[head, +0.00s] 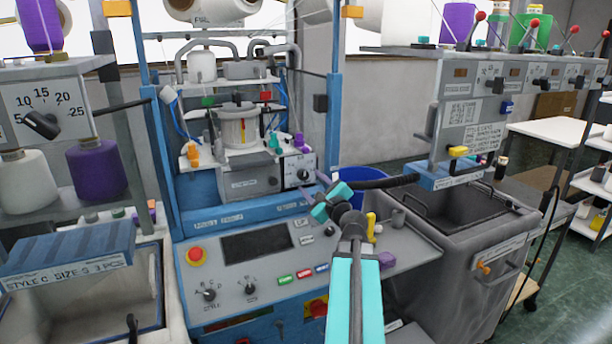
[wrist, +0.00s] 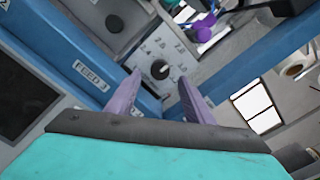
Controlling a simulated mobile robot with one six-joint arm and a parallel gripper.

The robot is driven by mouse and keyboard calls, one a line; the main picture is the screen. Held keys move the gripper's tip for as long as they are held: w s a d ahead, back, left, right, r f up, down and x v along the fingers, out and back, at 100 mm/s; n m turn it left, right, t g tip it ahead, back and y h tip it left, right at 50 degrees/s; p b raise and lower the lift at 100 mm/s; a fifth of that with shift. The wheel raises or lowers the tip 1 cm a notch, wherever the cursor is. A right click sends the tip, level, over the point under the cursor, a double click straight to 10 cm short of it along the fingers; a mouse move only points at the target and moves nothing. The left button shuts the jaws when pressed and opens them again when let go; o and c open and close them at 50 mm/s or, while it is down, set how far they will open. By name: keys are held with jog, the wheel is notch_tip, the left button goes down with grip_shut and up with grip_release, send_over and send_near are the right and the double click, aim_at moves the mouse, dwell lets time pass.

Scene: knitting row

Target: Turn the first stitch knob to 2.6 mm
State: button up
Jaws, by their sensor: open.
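The first stitch knob (head: 304,173) is a small black knob on a white dial plate, at the right end of a grey box on the blue machine. In the wrist view the knob (wrist: 160,70) carries a pale pointer mark, and its plate has several printed numbers around it. The pointer's exact setting is too small to read. My gripper (head: 314,187) is close in front of the dial, at its lower right in the head view. In the wrist view its two purple fingers (wrist: 159,78) are spread and empty, pointing towards the knob, which shows between their tips.
A blue post (head: 332,120) stands just right of the dial. A purple part (wrist: 205,30) sits beyond the dial plate. A grey bin (head: 470,215) stands right.

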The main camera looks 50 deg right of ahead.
aim_at(305, 177)
jog(key=shift+p+x, duration=0.6)
jog(key=shift+x, duration=2.15)
jog(key=c, duration=1.1)
